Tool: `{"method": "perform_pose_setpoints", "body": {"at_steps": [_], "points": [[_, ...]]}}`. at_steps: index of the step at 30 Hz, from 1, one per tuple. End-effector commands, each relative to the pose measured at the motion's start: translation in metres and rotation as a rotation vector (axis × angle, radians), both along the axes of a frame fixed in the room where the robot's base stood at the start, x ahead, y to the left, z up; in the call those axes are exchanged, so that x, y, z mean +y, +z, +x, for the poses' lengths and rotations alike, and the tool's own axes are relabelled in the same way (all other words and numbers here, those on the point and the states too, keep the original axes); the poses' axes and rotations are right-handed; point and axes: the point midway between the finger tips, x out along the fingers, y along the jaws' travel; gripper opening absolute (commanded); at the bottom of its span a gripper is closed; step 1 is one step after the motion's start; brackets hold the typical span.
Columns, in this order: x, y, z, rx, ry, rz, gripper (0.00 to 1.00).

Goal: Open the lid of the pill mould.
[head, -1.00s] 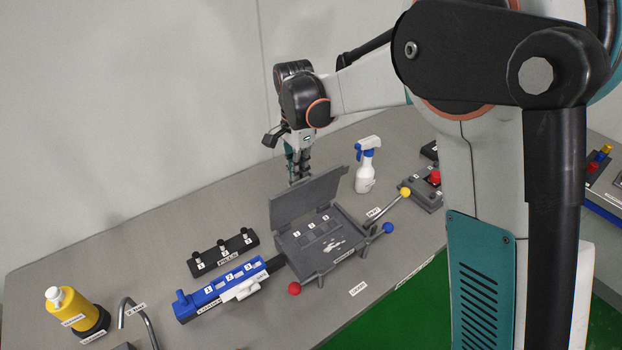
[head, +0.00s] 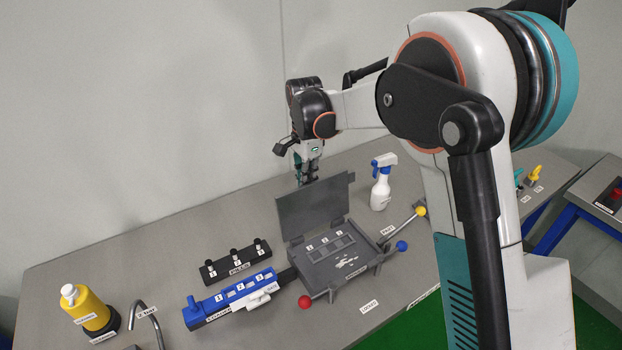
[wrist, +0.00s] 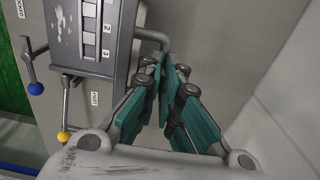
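The pill mould (head: 318,270) is a dark grey box on the bench in the head view, with numbered slots and small white pieces on its top face. Its flat grey lid (head: 315,208) stands raised, close to upright, at the back edge. My gripper (head: 305,182) points down behind the lid, on the wall side, and the lid's upper edge partly overlaps its tips. In the wrist view my gripper (wrist: 169,68) shows teal fingers meeting at the tips, with nothing between them. The mould (wrist: 93,62) is to their left there. Contact with the lid cannot be told.
A white spray bottle (head: 381,185) stands right of the lid. A blue loader (head: 235,297) and a black rack (head: 236,262) lie to the left, and a yellow bottle (head: 85,310) farther left. Red, yellow and blue knobs stick out around the mould. The bench behind is clear.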

Motion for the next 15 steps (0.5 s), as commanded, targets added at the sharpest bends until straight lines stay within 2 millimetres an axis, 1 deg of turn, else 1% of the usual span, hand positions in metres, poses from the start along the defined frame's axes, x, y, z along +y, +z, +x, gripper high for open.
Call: {"method": "perform_pose_setpoints", "body": {"at_steps": [1,6,7,8,9,10,15], "points": [[-0.0021,-0.0193,0.0005,-0.001,-0.004,-0.003,0.00],[-0.0029,-0.0201,0.0020,-0.001,-0.006,-0.004,0.00],[-0.0030,-0.0202,0.0022,-0.001,-0.006,-0.004,0.11],[-0.0030,-0.0203,0.0024,-0.001,-0.006,-0.004,0.18],[-0.0030,-0.0203,0.0024,-0.001,-0.006,-0.003,0.27],[-0.0029,-0.0201,0.0024,-0.002,-0.006,-0.003,0.30],[-0.0017,-0.0192,0.0016,-0.006,-0.006,0.000,0.30]]}}
